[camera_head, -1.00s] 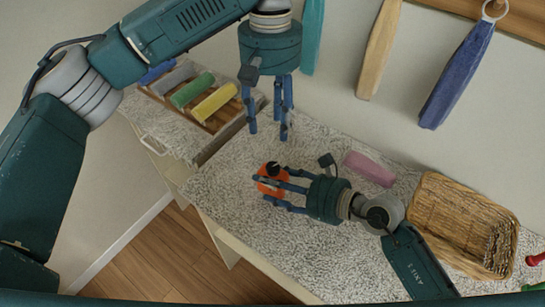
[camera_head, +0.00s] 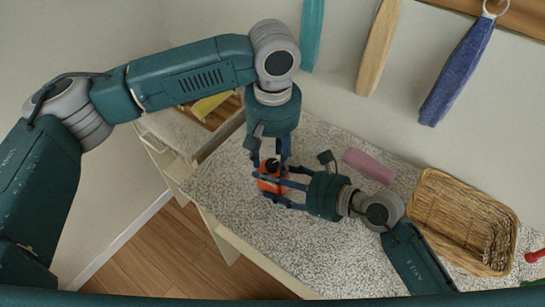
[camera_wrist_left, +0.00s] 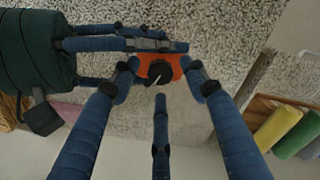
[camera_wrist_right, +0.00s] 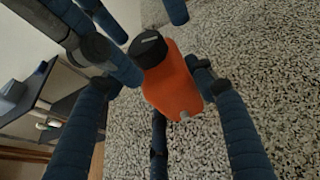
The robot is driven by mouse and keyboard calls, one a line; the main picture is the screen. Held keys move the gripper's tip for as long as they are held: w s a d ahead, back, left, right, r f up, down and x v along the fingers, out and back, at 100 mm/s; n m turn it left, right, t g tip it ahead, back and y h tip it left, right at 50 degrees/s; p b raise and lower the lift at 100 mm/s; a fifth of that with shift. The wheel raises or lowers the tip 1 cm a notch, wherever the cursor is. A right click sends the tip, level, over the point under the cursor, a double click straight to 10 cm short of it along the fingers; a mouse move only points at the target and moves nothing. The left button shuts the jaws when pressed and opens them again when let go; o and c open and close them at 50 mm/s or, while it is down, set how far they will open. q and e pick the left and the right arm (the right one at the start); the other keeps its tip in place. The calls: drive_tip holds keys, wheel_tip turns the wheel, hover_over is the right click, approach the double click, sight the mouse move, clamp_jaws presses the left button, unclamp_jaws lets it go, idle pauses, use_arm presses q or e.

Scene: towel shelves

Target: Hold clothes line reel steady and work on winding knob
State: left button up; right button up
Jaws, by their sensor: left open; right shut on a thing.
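The orange clothes line reel (camera_head: 268,184) stands on the speckled counter. Its black winding knob (camera_wrist_left: 160,71) is on top, and it also shows in the right wrist view (camera_wrist_right: 148,46). My right gripper (camera_head: 274,190) is shut on the reel's orange body (camera_wrist_right: 176,92) from the right side. My left gripper (camera_head: 270,162) points down from above, open, with its fingers spread around the knob. Whether any left finger touches the knob cannot be told. Fingers of both grippers hide part of the reel in the head view.
A pink rolled towel (camera_head: 369,166) and a wicker basket (camera_head: 423,222) lie to the right on the counter (camera_head: 290,245). A wooden tray with rolled towels (camera_head: 212,105) is at the back left. Towels, one blue (camera_head: 457,75), hang on the wall. The front counter is clear.

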sight(272, 162)
use_arm(q)
drive_tip(key=shift+f, duration=0.55)
clamp_jaws()
drive_tip(key=shift+m, duration=1.5)
unclamp_jaws()
drive_tip(key=shift+r, duration=4.05)
